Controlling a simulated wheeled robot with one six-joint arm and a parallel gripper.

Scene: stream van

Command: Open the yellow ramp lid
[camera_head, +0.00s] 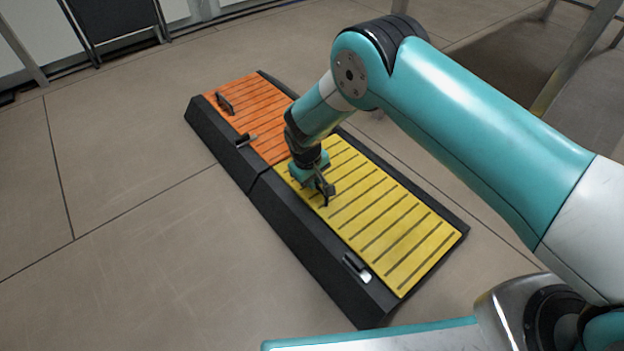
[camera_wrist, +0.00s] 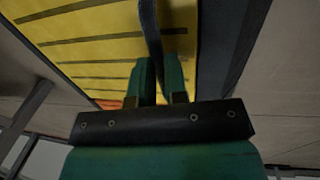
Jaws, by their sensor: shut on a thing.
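The yellow ramp lid (camera_head: 385,220) is a ribbed yellow panel with dark grooves, lying flat in the near half of a black ramp frame (camera_head: 310,250). My gripper (camera_head: 323,188) is over its far left part, beside the orange panel. In the wrist view my gripper's green fingers (camera_wrist: 160,75) are shut on a dark handle (camera_wrist: 150,25) that stands on the yellow lid (camera_wrist: 90,40). My gripper hides most of the handle in the head view. A dark latch (camera_head: 355,265) with a pale patch beside it is on the frame's left edge.
An orange ribbed lid (camera_head: 255,105) with its own dark handle (camera_head: 226,103) and latch (camera_head: 246,139) fills the ramp's far half. A dark folding chair (camera_head: 115,20) stands at the back left. The tiled floor left of the ramp is clear. Metal legs (camera_head: 575,60) stand at the upper right.

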